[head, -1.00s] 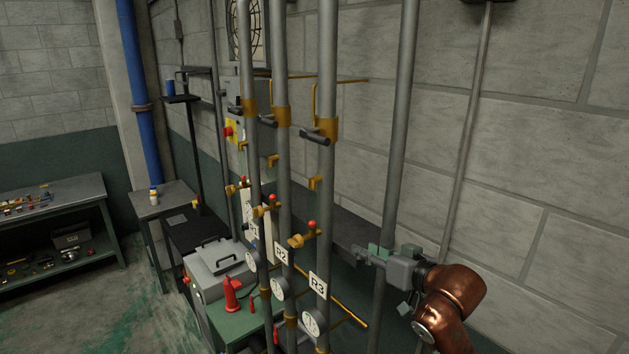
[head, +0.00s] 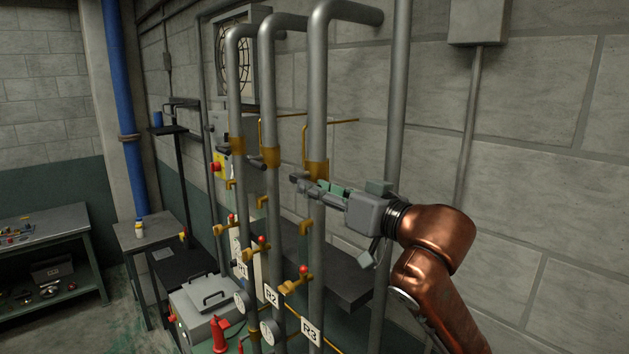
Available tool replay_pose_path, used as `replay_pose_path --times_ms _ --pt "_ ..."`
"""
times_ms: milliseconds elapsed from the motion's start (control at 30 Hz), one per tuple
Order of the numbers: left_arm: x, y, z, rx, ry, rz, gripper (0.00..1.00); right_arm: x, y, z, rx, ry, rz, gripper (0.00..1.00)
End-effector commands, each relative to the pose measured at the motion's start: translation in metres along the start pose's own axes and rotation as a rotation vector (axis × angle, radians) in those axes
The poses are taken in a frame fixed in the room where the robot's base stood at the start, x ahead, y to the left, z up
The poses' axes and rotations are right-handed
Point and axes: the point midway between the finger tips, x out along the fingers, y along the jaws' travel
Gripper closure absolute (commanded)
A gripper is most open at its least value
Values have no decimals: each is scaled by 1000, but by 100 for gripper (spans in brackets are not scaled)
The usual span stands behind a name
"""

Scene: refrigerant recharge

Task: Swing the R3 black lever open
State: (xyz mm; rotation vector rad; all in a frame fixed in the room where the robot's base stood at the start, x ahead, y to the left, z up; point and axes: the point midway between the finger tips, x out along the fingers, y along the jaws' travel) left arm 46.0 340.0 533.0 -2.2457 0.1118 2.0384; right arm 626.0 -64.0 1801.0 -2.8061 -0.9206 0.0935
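The R3 pipe (head: 318,100) is the nearest of three grey pipes, with an R3 label (head: 310,332) low on it. Its brass valve (head: 317,167) carries the short black lever (head: 299,177), which points left and toward me. My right gripper (head: 318,189) reaches in from the right, across the R3 pipe just below the brass valve. Its fingertips are at the lever and partly overlap it. I cannot tell whether they touch or grip it, or how far apart the fingers are. My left gripper is not in view.
The R2 valve (head: 270,156) and its lever are close on the left, with R1 beyond. Small brass taps with red knobs (head: 304,269) stick out lower down. A grey vertical pipe (head: 397,120) stands behind my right wrist. A dark shelf (head: 345,282) lies below.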

Motion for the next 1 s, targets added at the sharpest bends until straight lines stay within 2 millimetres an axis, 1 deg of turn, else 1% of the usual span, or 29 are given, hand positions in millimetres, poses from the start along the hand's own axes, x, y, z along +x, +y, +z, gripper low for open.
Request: replay_pose_path --times_ms 33,167,467,900,1000 --pt "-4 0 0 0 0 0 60 6 1 -2 2 -1 2 69" --pt "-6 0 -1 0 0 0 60 13 1 0 0 0 2 69" --pt "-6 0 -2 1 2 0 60 14 2 0 -1 1 4 70" --pt "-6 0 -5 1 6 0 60 14 3 0 -1 1 5 100" --pt "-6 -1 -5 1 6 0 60 14 3 0 -1 1 5 100"
